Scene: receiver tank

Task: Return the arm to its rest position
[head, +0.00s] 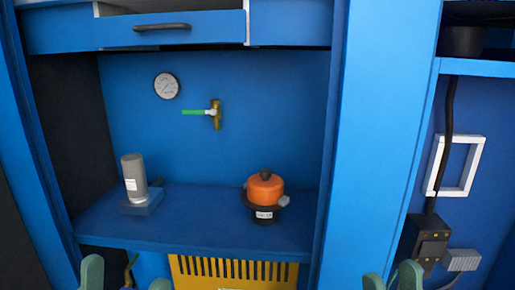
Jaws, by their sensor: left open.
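My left gripper (126,278) shows at the bottom left edge. Its two green fingertips stand wide apart with nothing between them. My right gripper (392,279) shows at the bottom edge, right of the middle. Its green fingertips are closer together, but a gap shows between them and I see nothing held. Both grippers are low in the picture, in front of the blue cabinet, and apart from the things on its shelf. The rest of both arms is outside the picture.
The blue shelf (190,222) holds a grey cylinder (135,178) and an orange-topped unit (265,187). A gauge (166,86) and a green-handled valve (198,112) are on the back wall. A yellow grille (235,270) sits below. A blue post (380,130) stands right.

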